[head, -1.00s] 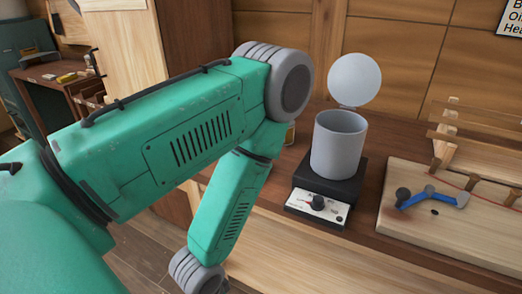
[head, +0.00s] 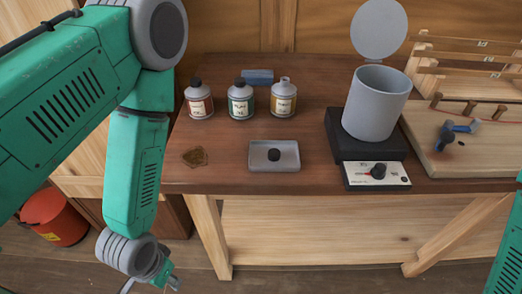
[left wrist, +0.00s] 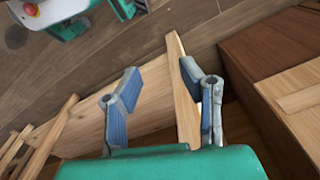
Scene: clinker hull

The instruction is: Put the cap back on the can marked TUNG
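Three small cans stand in a row on the brown bench top in the head view. One has a red label and dark cap (head: 199,100), one a green label and dark cap (head: 240,100). The third has a yellow label (head: 283,100) and a bare, pale neck. The label words are too small to read surely. A loose dark cap (head: 273,155) lies in a shallow grey tray (head: 290,166) in front of them. My left gripper (head: 165,280) hangs low, left of and below the bench edge. The left wrist view shows it open and empty (left wrist: 160,82). My right gripper is out of view.
A grey pot (head: 375,105) with raised round lid (head: 379,28) stands on a black hotplate (head: 372,151). A blue block (head: 258,76) lies behind the cans, a brown stain (head: 195,157) at left. A wooden board (head: 470,165) is right, a red bucket (head: 58,218) on the floor.

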